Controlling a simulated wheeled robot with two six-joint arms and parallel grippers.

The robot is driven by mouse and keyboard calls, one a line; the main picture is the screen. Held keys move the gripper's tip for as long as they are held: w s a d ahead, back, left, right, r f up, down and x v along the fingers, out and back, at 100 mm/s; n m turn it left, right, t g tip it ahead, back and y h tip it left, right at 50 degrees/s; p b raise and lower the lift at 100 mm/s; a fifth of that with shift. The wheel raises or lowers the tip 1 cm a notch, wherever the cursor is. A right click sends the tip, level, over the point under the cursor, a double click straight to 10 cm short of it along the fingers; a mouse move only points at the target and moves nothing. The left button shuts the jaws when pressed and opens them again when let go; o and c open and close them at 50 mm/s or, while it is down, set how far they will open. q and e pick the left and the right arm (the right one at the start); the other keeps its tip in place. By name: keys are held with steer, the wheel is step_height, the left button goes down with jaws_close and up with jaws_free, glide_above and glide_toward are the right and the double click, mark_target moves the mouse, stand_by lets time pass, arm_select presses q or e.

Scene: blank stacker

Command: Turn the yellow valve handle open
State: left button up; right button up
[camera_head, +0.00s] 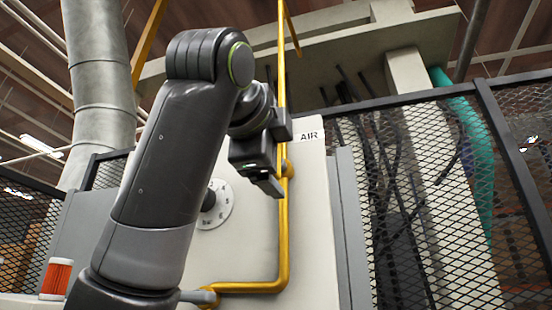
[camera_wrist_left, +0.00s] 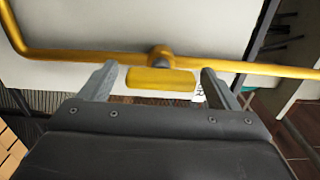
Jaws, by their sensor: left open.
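The yellow valve handle (camera_wrist_left: 160,80) shows in the left wrist view as a short flat bar in front of a round valve body on the yellow pipe (camera_wrist_left: 100,57). My left gripper (camera_wrist_left: 161,82) is open, with one finger on each side of the handle and a gap to both its ends. I cannot tell how deep the handle sits between the fingers. In the head view my left gripper (camera_head: 272,188) is in front of the yellow pipe (camera_head: 283,240) and mostly hides the valve. My right gripper is not in view.
A white panel (camera_head: 318,225) with an AIR label (camera_head: 309,135) stands behind the pipe. A round gauge (camera_head: 216,205) is partly hidden by my left arm. Black mesh fencing (camera_head: 410,190) stands to the right, and an orange-red cylinder (camera_head: 56,277) at lower left.

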arm_select(q)
steer(key=b+v, duration=0.6)
steer(key=v, duration=1.1)
